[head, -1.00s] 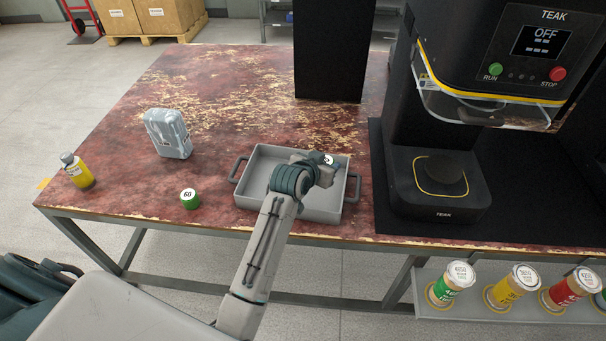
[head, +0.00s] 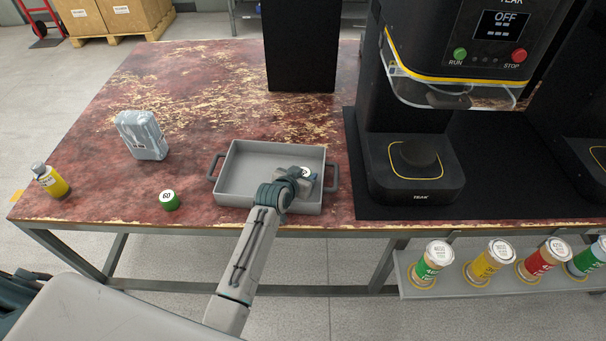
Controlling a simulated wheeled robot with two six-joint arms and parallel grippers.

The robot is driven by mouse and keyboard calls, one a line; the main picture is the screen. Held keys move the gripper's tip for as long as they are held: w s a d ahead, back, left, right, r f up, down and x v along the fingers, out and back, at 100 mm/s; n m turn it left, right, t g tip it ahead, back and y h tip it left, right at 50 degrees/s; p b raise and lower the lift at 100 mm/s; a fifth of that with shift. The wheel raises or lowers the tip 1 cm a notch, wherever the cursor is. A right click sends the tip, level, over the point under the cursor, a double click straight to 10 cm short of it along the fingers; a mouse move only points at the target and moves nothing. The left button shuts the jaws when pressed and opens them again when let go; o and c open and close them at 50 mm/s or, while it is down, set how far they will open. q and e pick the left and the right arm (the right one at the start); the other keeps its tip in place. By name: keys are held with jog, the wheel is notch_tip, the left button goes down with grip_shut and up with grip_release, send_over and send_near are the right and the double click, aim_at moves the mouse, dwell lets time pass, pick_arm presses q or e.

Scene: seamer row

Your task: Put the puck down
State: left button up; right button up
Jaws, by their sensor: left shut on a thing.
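My left gripper (head: 301,180) is over the right part of a grey two-handled tray (head: 243,187). It is shut on a puck (head: 305,171), of which mainly a pale top with a dark mark shows. The gripper hides the puck's sides, and I cannot tell whether the puck touches the tray floor. The rest of the tray looks empty. A green puck (head: 170,201) marked 60 stands on the worn red table, left of the tray. My right gripper is not in view.
A silver canister (head: 142,136) and a yellow bottle (head: 51,182) stand at the left. A black TEAK machine (head: 415,170), its screen reading OFF, stands right of the tray. Several coloured cans (head: 433,262) sit on a low front shelf.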

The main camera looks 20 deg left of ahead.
pick_arm(q)
jog(key=shift+f, duration=0.1)
jog(key=o, duration=0.7)
jog(key=shift+o, duration=0.2)
jog(key=v, duration=1.2)
jog(key=shift+b, duration=0.35)
